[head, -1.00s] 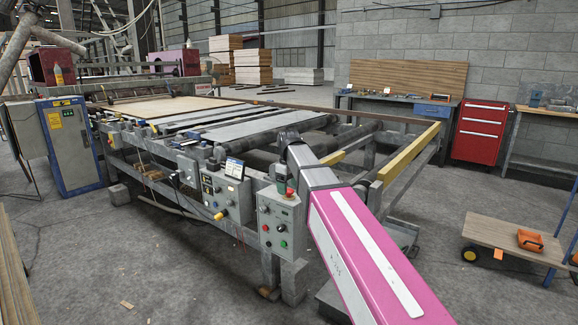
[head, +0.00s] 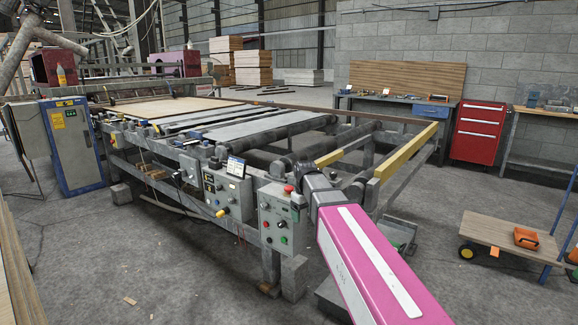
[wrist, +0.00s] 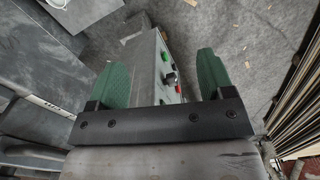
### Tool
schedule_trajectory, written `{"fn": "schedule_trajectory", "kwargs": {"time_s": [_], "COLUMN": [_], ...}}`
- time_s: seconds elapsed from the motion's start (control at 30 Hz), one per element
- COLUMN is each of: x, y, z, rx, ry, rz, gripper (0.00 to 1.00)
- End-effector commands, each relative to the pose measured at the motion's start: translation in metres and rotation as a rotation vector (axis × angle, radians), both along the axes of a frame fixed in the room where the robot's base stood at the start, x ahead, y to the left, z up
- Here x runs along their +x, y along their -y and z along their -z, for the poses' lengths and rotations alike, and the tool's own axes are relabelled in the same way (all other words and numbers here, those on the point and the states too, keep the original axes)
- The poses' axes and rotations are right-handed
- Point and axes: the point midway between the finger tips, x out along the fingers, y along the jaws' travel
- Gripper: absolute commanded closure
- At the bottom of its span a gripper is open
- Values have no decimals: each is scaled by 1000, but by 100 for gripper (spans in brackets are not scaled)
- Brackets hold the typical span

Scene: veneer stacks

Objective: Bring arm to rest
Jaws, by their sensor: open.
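My gripper (wrist: 163,88) shows in the wrist view with its two green fingers spread apart. It is open, and nothing is held between the fingers. Beyond the fingers is the grey control box (wrist: 170,75) with green, black and red knobs; I cannot tell how close it is. In the head view my pink and grey arm reaches up from the bottom right towards the machine, and the gripper itself is not visible there. The control box (head: 283,225) stands just left of my arm's end in that view.
A long roller machine (head: 262,130) with yellow rails (head: 408,150) fills the middle. A red tool cabinet (head: 478,133) and a workbench stand behind right. A wooden-topped cart (head: 490,228) with an orange tray (head: 527,238) is at right. Grey floor (head: 190,275) at lower left is mostly clear.

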Motion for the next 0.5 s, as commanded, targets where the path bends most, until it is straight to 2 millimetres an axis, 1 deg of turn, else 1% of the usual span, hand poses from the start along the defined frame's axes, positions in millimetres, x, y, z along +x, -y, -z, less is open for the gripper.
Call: {"fn": "schedule_trajectory", "kwargs": {"time_s": [0.03,0.17,0.2,0.37,0.5], "x": [-11,-34,-43,-77,-110], "y": [11,38,46,78,102], "z": [15,57,70,118,154], "rx": [-1,-1,-1,0,-1], "ry": [-3,-3,-4,-2,-2], "rz": [36,153,191,345,476], "gripper": [26,26,26,26,26]}}
